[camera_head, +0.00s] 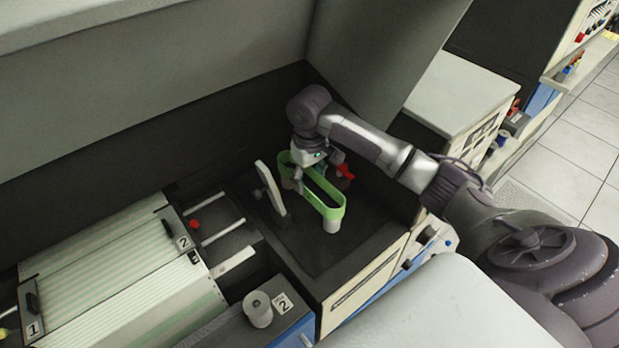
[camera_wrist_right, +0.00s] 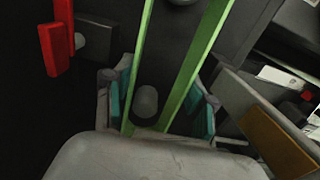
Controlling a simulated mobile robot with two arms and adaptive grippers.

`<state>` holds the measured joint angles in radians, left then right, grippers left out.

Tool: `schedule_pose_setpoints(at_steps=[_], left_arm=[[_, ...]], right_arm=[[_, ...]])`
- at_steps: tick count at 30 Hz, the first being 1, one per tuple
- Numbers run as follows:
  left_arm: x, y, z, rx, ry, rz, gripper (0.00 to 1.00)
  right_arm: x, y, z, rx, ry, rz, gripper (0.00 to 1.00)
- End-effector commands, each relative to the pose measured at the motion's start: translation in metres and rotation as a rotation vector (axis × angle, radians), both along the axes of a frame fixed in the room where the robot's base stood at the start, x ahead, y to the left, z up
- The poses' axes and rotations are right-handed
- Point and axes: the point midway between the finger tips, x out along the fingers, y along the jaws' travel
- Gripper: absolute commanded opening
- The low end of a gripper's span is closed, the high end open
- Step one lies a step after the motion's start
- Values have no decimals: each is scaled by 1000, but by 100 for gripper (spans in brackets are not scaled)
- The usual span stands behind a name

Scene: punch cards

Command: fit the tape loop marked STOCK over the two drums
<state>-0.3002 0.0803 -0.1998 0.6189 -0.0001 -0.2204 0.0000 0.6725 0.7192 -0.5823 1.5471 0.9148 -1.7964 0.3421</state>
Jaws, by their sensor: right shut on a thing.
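The green tape loop (camera_head: 326,197) is stretched long in the head view; no STOCK marking can be read. My right gripper (camera_head: 302,174) is shut on the loop's far end. One pale drum (camera_head: 331,226) shows below the loop's near end. In the right wrist view the two green strands (camera_wrist_right: 196,75) run up from between my right gripper's teal-padded fingers (camera_wrist_right: 162,108). A grey cylinder end (camera_wrist_right: 146,102) lies between the strands, and another round end (camera_wrist_right: 182,2) shows at the top edge. I cannot tell whether the loop is around the drums or above them. My left gripper is out of view.
A pale upright lever (camera_head: 269,187) stands left of the loop. A red handle (camera_head: 345,171) is close to my right gripper; a red part (camera_wrist_right: 55,45) shows in the wrist view. A ribbed cover (camera_head: 110,280) and a white spool (camera_head: 258,309) are at lower left.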

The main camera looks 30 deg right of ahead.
Motion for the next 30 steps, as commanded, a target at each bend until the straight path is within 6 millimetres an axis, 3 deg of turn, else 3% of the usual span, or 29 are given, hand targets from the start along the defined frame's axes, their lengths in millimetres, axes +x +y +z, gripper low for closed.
schedule_pose_setpoints(at_steps=[30], left_arm=[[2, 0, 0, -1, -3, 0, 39]], right_arm=[[-1, 1, -17, 1, 2, 0, 32]])
